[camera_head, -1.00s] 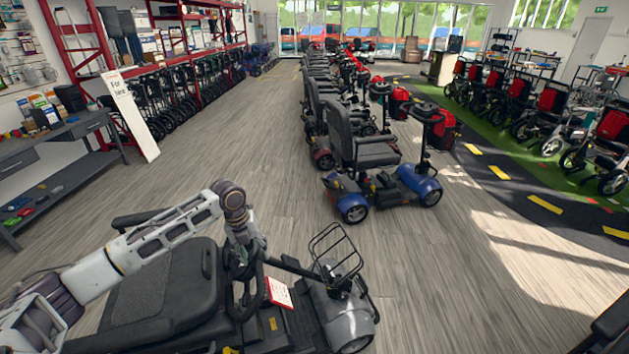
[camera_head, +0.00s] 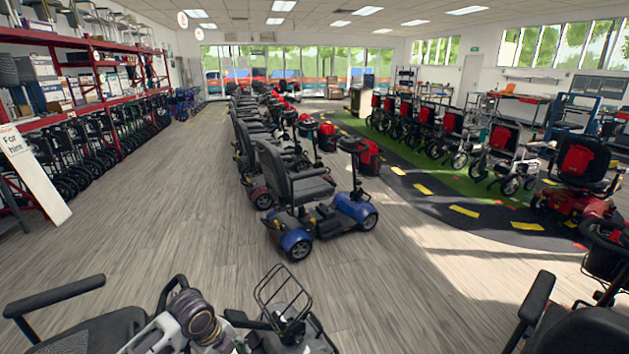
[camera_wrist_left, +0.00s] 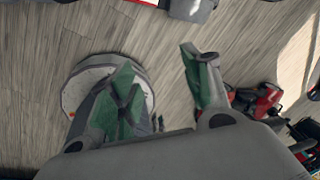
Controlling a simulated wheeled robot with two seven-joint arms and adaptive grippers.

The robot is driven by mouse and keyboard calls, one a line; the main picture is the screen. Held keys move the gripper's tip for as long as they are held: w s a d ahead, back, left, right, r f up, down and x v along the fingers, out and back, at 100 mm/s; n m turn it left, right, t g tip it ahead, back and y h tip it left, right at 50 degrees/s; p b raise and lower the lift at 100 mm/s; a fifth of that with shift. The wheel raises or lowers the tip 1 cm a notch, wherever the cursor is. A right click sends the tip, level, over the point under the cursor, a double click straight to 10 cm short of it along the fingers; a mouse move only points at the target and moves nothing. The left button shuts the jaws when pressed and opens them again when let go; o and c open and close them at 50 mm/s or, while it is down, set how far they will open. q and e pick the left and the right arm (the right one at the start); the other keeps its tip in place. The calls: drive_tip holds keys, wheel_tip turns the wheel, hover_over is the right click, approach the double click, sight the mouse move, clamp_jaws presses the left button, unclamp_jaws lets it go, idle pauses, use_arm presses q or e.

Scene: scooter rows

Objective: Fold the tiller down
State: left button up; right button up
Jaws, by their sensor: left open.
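The nearest scooter is cut off by the bottom edge of the head view. Its tiller (camera_head: 240,318) shows as a dark bar beside a wire basket (camera_head: 283,292); its angle is hard to tell. A black looped handle (camera_head: 170,283) stands at the seat side. My left wrist is in front of this scooter and hides part of it. The fingers of my left gripper (camera_wrist_left: 157,60) show in the left wrist view, green-padded and spread, with nothing between them but floor in the background. My right gripper is not in view.
A blue scooter (camera_head: 297,205) leads a row in mid-room. Another dark scooter seat (camera_head: 575,330) is at the lower right, below a red scooter (camera_head: 580,185). A "For hire" board (camera_head: 32,175) leans at the left. The wooden floor (camera_head: 180,215) between is clear.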

use_arm(q)
drive_tip(key=s+d+f+n+t, duration=0.1)
drive_tip(key=s+d+n, duration=0.35)
drive_tip(key=n, duration=0.25)
drive_tip(key=shift+s+a+r+n+t+y, duration=0.75)
drive_tip(key=shift+s+a+n, duration=2.05)
drive_tip(key=shift+s+n, duration=3.7)
wheel_tip(320, 180, down, 34)
drive_tip(key=a+n+g, duration=0.1)
drive_tip(key=a+g, duration=0.1)
drive_tip(key=s+a+f, duration=0.4)
drive_tip(key=s+f, duration=0.5)
drive_tip(key=s, duration=0.1)
drive_tip(key=s+a+f+y, duration=0.1)
drive_tip(key=s+a+f, duration=0.3)
drive_tip(key=s+f, duration=0.6)
drive_tip(key=shift+s+a+g, duration=0.15)
drive_tip(key=shift+s+g, duration=0.05)
drive_tip(key=shift+g, duration=0.15)
drive_tip(key=shift+y, duration=0.25)
drive_tip(key=shift+c, duration=0.2)
